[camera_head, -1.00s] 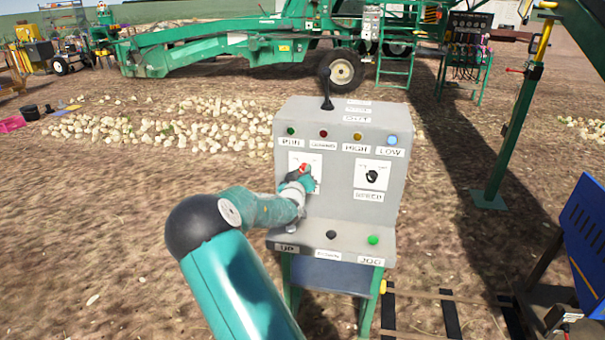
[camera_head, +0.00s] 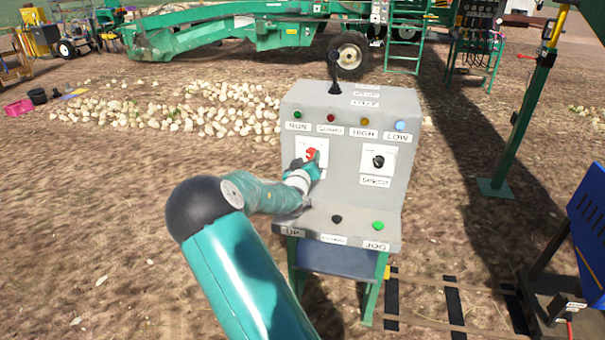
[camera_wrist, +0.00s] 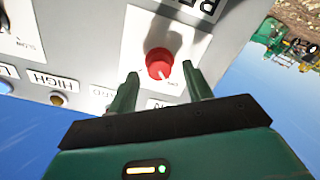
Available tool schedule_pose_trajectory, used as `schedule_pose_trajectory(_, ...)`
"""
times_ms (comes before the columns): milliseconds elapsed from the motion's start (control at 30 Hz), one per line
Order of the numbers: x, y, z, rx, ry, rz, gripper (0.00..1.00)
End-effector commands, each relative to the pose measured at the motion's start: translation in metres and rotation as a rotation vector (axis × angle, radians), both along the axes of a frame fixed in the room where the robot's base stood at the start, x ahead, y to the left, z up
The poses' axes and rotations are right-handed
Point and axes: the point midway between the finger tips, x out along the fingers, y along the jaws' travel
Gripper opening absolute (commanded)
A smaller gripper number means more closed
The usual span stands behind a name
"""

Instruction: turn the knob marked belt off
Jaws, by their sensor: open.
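The grey control box (camera_head: 345,200) stands in front of me. A red knob (camera_wrist: 159,64) sits on a white plate on its face; this knob also shows at the left plate in the head view (camera_head: 311,154). The label beside the knob is partly hidden, so I cannot read "belt" on it. My gripper (camera_wrist: 161,84) is open, with its two green fingers pointing at the knob, one on either side of its near edge. In the head view my gripper (camera_head: 305,167) is at the left plate and hides part of it. I cannot tell whether the fingers touch the knob.
A black knob (camera_head: 378,161) is on the right plate. Several small lamps line the top of the face, and a black lever (camera_head: 334,75) stands on top. Black and green buttons (camera_head: 378,225) sit on the lower ledge. A blue panel (camera_head: 588,225) is at the right.

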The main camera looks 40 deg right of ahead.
Motion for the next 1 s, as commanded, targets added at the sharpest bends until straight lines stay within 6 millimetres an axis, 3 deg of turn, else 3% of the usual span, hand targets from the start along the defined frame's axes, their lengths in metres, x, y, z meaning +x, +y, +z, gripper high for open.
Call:
schedule_pose_trajectory(500,-0.064,0.084,0.0,0.002,0.0,0.001,0.5)
schedule_pose_trajectory(700,-0.073,0.094,-0.001,0.001,0.003,0.001,0.5)
schedule_pose_trajectory(1000,-0.073,0.094,-0.001,0.001,0.003,0.0,0.5)
